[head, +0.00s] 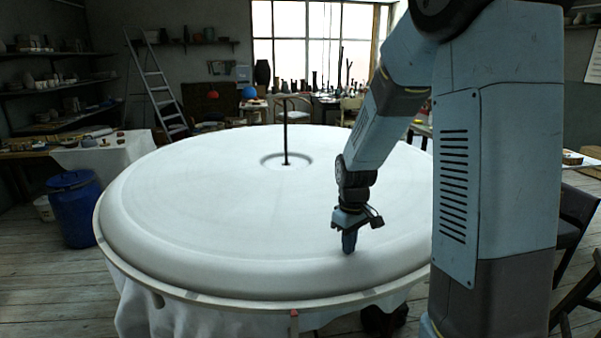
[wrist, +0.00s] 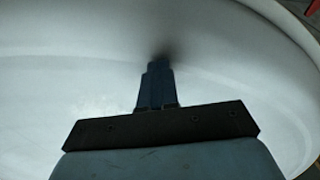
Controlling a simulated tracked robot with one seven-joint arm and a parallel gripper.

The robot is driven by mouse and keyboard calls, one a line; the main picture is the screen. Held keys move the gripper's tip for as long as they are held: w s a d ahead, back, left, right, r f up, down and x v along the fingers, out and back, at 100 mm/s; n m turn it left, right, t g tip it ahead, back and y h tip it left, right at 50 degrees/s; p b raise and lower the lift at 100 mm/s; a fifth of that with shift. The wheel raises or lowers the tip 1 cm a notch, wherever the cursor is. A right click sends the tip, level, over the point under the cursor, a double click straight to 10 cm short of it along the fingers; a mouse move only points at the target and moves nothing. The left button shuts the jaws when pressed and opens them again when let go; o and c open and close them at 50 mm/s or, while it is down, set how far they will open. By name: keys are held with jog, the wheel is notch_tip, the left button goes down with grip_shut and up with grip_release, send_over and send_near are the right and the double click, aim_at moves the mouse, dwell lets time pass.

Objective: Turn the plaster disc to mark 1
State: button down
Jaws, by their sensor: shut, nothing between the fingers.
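The plaster disc (head: 220,200) is a large, round white slab with a thick rounded rim, and it fills most of the wrist view (wrist: 60,60). A thin dark rod (head: 285,135) stands upright in a round recess at its middle. My gripper (head: 349,250) points down at the disc's front right, near the rim. Its fingers are shut and empty; they also show in the wrist view (wrist: 158,65), with a dark shadow at the tips. I cannot tell whether the tips touch the plaster. A small red upright piece (head: 294,322) shows at the front edge below the disc. No number is readable.
Dark chairs stand at the right. The disc's top is otherwise clear.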

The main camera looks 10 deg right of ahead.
aim_at(390, 241)
jog(key=shift+w+d+f, duration=0.1)
jog(key=shift+w+d, duration=0.05)
jog(key=shift+d, duration=0.9)
jog(key=shift+w+d, duration=0.15)
jog(key=shift+d, duration=0.85)
jog(key=shift+w+d+f, duration=0.1)
jog(key=shift+w+d, duration=0.05)
jog(key=shift+d, duration=1.7)
jog(key=shift+a+f, duration=0.1)
jog(key=shift+w+d, duration=0.15)
jog(key=shift+d, duration=0.65)
jog(key=shift+w+d, duration=0.2)
jog(key=shift+d, duration=0.3)
jog(key=shift+w+d, duration=0.15)
jog(key=shift+d, duration=0.3)
jog(key=shift+w+d, duration=0.2)
jog(key=shift+d, duration=0.3)
jog(key=shift+w+d, duration=0.15)
jog(key=shift+d, duration=0.35)
jog(key=shift+w+d+r, duration=0.15)
jog(key=shift+w+d, duration=0.15)
jog(key=shift+d, duration=0.5)
jog(key=shift+w+d+r, duration=0.1)
jog(key=shift+w+d, duration=0.2)
jog(key=shift+d, duration=0.45)
